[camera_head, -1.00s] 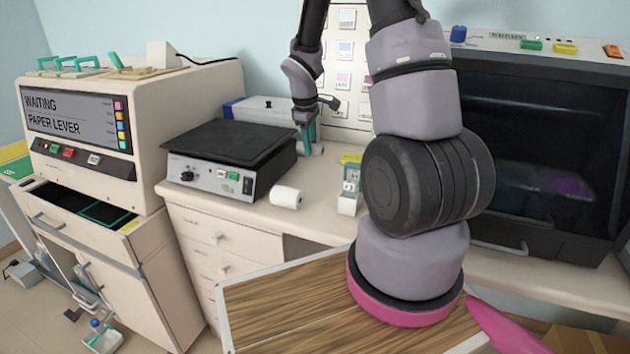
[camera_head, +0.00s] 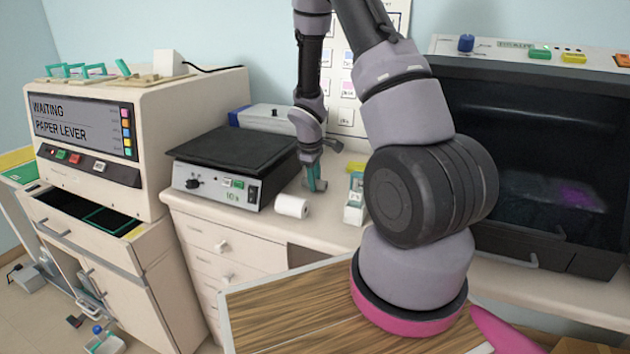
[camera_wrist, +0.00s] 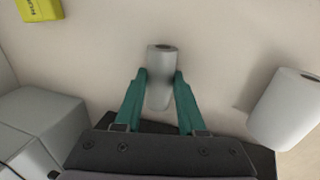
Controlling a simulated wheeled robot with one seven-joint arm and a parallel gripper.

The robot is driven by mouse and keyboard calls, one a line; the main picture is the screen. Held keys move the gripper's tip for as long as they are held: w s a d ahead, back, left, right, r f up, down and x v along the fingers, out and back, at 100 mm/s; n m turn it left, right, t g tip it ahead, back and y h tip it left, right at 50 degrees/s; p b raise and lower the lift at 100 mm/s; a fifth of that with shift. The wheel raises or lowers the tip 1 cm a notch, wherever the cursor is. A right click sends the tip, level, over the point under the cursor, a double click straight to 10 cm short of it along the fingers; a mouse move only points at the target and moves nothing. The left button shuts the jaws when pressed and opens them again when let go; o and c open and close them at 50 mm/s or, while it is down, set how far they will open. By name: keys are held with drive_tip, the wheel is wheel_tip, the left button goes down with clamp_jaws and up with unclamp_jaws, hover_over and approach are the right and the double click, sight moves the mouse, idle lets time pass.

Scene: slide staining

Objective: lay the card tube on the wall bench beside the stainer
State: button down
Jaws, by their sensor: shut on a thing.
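My gripper (camera_head: 314,178) has teal fingers and is low over the cream wall bench (camera_head: 340,236). In the wrist view, my gripper (camera_wrist: 158,88) is shut on a pale grey tube (camera_wrist: 159,68), which looks like the card tube. Its dark open end points to the top of that picture. In the head view the tube (camera_head: 321,186) is small and partly hidden by the fingers. I cannot tell whether it touches the bench. Which machine is the stainer is not clear.
A white roll (camera_head: 292,206) lies left of my gripper; the wrist view shows it on the right (camera_wrist: 285,110). A black-topped plate unit (camera_head: 235,150) stands left of it. A small yellow-topped holder (camera_head: 355,198) is at the right. A dark-fronted cabinet (camera_head: 540,150) fills the right.

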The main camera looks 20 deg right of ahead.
drive_tip(key=c, duration=0.8)
unclamp_jaws()
drive_tip(key=shift+f, duration=0.15)
drive_tip(key=shift+o, duration=0.2)
drive_tip(key=s+a+r+m+t, duration=0.1)
drive_tip(key=s+r+m, duration=0.15)
drive_tip(key=r, duration=0.85)
drive_tip(key=s+a+r+m, duration=0.1)
drive_tip(key=s+r, duration=0.2)
drive_tip(key=r, duration=0.8)
drive_tip(key=s+a+r+m+t+y, duration=0.2)
drive_tip(key=s+r+m, duration=0.3)
drive_tip(key=s+r, duration=0.3)
drive_tip(key=s+a+r+m+t+y, duration=0.2)
drive_tip(key=s+a+r+m, duration=0.2)
drive_tip(key=s+r, duration=0.5)
drive_tip(key=shift+s+m, duration=0.35)
drive_tip(key=shift+s, duration=0.55)
drive_tip(key=shift+r, duration=0.1)
